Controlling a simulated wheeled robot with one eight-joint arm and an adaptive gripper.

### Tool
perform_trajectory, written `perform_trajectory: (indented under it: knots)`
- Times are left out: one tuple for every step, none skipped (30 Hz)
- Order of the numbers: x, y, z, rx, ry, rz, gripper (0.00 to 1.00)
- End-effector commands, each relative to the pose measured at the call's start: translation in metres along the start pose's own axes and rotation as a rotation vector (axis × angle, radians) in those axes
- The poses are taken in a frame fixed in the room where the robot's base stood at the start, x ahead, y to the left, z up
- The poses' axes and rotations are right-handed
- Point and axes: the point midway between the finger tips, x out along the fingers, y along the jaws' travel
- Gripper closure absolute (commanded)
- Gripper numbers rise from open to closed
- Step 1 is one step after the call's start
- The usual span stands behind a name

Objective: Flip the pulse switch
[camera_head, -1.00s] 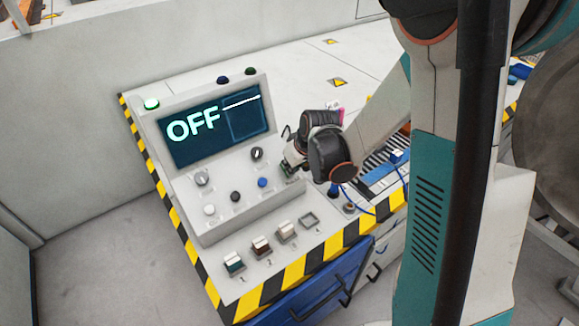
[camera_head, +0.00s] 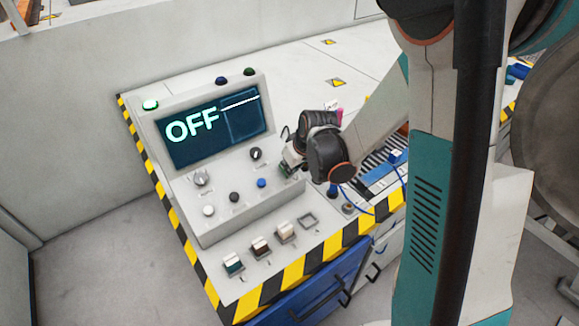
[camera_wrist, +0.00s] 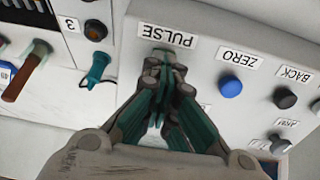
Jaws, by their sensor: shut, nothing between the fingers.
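The PULSE label (camera_wrist: 167,36) is on the grey sloped control panel (camera_wrist: 215,38) in the wrist view. The pulse switch is mostly or wholly hidden behind my fingertips, just below that label. My gripper (camera_wrist: 165,68) is shut with its green-padded fingertips close together at the switch's place; whether they touch it, I cannot tell. In the head view my gripper (camera_head: 289,168) is at the right end of the sloped console (camera_head: 222,215). The console's screen (camera_head: 213,124) reads OFF.
The blue ZERO button (camera_wrist: 231,88) and black BACK knob (camera_wrist: 285,98) are beside my fingers. A teal-handled tool (camera_wrist: 97,68) stands left of them. A blue drawer (camera_head: 312,292) is below.

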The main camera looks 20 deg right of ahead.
Motion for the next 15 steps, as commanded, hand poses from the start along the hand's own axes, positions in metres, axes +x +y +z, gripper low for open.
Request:
perform_trajectory:
  knots:
    - [0.0021, -0.0006, 0.0035, -0.001, -0.008, -0.001, 1.0]
    - [0.0021, -0.0006, 0.0035, -0.001, -0.008, -0.001, 1.0]
    - [0.0021, -0.0006, 0.0035, -0.001, -0.008, -0.001, 1.0]
    - [0.0022, -0.0006, 0.0035, -0.001, -0.008, -0.001, 1.0]
    - [0.0024, -0.0006, 0.0036, -0.001, -0.008, -0.001, 1.0]
    - [0.0028, -0.0006, 0.0037, -0.001, -0.008, -0.001, 1.0]
    - [0.0032, -0.0006, 0.0038, -0.001, -0.008, -0.001, 1.0]
    - [0.0038, -0.0006, 0.004, -0.001, -0.008, -0.001, 1.0]
    - [0.0033, -0.0006, 0.0038, -0.001, -0.008, -0.001, 1.0]
    - [0.0032, -0.0006, 0.0039, -0.001, -0.008, -0.001, 1.0]
    - [0.0032, -0.0006, 0.0041, -0.001, -0.008, -0.001, 1.0]
    - [0.0031, -0.0006, 0.0047, -0.001, -0.008, -0.001, 1.0]
    - [0.0029, -0.0006, 0.0053, -0.001, -0.008, -0.001, 1.0]
    - [0.0028, -0.0005, 0.0062, -0.001, -0.008, -0.001, 1.0]
    - [0.0024, -0.0005, 0.0075, -0.001, -0.008, -0.001, 1.0]
